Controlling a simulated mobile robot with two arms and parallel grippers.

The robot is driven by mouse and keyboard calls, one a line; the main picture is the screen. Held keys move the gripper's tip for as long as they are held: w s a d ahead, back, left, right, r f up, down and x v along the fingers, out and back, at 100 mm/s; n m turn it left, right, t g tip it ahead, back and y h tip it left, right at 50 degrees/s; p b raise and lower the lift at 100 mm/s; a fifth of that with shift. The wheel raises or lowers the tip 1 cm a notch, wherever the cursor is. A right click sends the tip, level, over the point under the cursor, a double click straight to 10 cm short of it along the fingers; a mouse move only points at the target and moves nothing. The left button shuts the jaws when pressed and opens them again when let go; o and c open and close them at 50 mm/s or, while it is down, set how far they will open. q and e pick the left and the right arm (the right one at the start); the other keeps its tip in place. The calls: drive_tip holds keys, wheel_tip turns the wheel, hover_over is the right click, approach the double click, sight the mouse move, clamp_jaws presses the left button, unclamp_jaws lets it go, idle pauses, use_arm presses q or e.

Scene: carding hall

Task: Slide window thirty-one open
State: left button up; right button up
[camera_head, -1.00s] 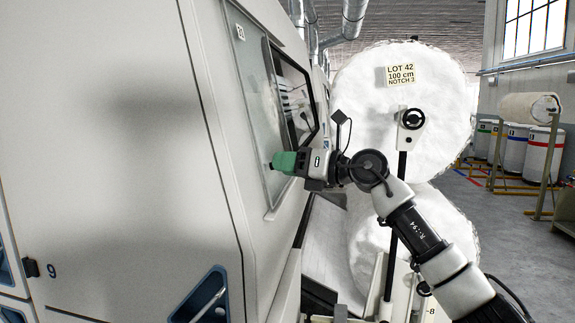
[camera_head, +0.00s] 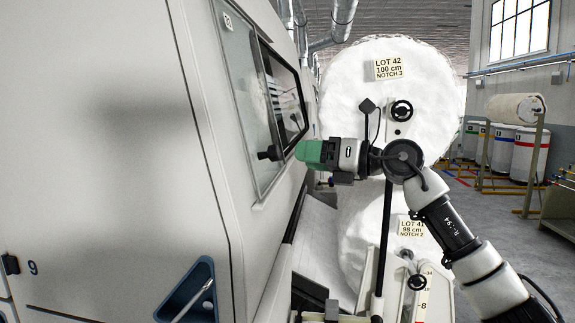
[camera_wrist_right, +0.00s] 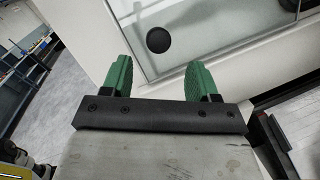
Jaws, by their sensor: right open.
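The window is a glass pane (camera_head: 238,95) in a pale frame on the slanted side of the white machine. A small plate (camera_head: 228,20) at its top is too small to read surely. A round black knob (camera_head: 268,153) stands out from the lower pane; it also shows in the wrist view (camera_wrist_right: 158,40). A dark-framed section (camera_head: 285,98) lies right of the pane. My right gripper (camera_head: 300,152) has green fingers and is open and empty, just right of the knob. In the wrist view the knob lies ahead, between the lines of the fingers (camera_wrist_right: 158,65), apart from them. My left gripper is out of view.
Large white rolls (camera_head: 385,100) stand behind my right arm. A blue recessed handle (camera_head: 190,292) is low on the machine's near panel. Drums (camera_head: 523,155) and a rolled bale on a stand (camera_head: 515,108) are at the right. Grey floor lies at the right.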

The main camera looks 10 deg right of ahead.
drive_tip(key=shift+b+v, duration=0.4)
drive_tip(key=shift+v, duration=1.35)
